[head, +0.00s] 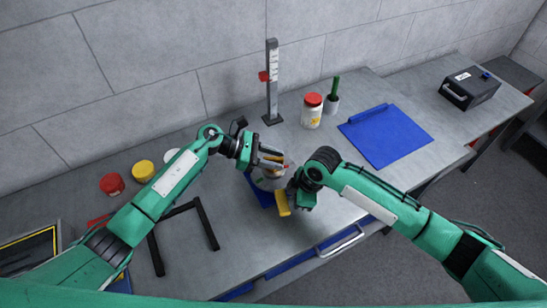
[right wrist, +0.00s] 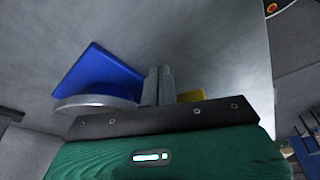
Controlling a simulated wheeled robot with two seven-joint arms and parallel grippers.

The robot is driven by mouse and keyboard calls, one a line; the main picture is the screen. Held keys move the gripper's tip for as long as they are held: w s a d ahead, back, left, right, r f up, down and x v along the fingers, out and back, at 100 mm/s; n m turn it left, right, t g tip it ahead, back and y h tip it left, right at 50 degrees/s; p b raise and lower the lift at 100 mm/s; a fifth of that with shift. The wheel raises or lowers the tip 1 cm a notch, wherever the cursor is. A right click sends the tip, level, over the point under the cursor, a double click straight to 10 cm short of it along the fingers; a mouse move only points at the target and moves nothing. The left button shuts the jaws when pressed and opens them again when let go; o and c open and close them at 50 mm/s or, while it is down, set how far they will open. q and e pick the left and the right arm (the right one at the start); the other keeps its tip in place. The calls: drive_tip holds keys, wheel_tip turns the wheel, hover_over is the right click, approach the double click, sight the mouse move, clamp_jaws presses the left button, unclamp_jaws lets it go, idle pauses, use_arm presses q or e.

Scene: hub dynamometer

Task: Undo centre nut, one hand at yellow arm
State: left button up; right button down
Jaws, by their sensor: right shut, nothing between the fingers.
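The hub dynamometer stands on the bench with a blue base (head: 258,190) and a round silver hub (head: 268,182), partly covered by my grippers. The blue base (right wrist: 98,82) and the hub's silver disc (right wrist: 95,103) also show in the right wrist view. The yellow arm (head: 283,204) sticks out towards the bench front; part of it (right wrist: 191,97) shows behind my right fingers. My left gripper (head: 272,160) is over the hub; its jaw gap is unclear. The centre nut is hidden. My right gripper (head: 292,190) is shut and empty beside the yellow arm (right wrist: 191,97).
A black frame (head: 205,222) lies left of the hub. Red (head: 111,184) and yellow (head: 143,171) round items sit further left. A ruled post (head: 272,85), a red-lidded jar (head: 311,110) and a green-handled brush (head: 332,96) stand behind. A blue mat (head: 385,138) lies right.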

use_arm(q)
clamp_jaws()
drive_tip(key=shift+n+t, duration=1.6)
drive_tip(key=shift+t, duration=0.3)
unclamp_jaws()
